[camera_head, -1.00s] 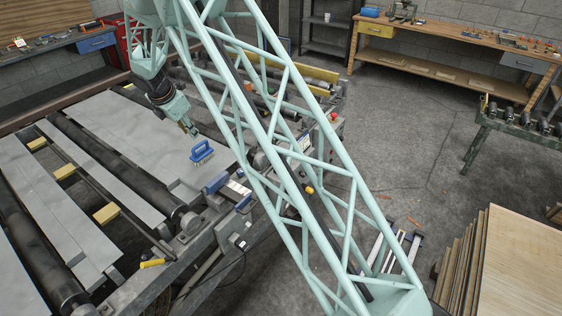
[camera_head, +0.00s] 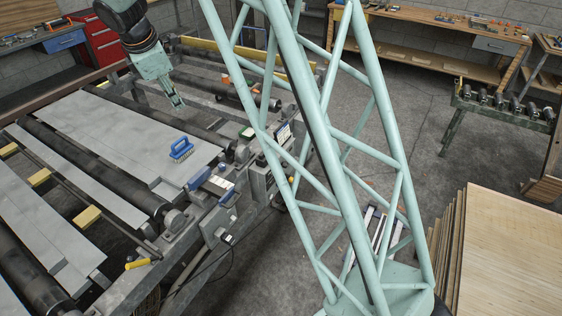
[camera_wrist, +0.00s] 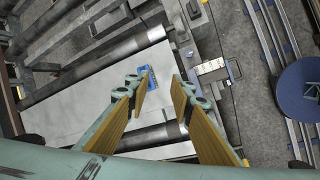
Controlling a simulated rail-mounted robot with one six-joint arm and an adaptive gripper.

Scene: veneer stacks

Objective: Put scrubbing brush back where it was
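The scrubbing brush (camera_head: 181,149) has a blue handle and pale bristles. It rests on a grey sheet (camera_head: 120,133) on the roller table, near the sheet's right end. In the wrist view the brush (camera_wrist: 147,76) shows small between my fingertips, some way off. My gripper (camera_head: 178,104) is above the far part of the table, apart from the brush. In the wrist view my gripper (camera_wrist: 160,80) has its two fingers spread, with nothing held between them.
Dark rollers (camera_head: 75,158) and yellow blocks (camera_head: 40,177) lie along the table. A control box (camera_head: 262,183) stands at its right edge. Veneer stacks (camera_head: 500,250) are at the lower right. A workbench (camera_head: 440,30) stands at the back. The floor between is open.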

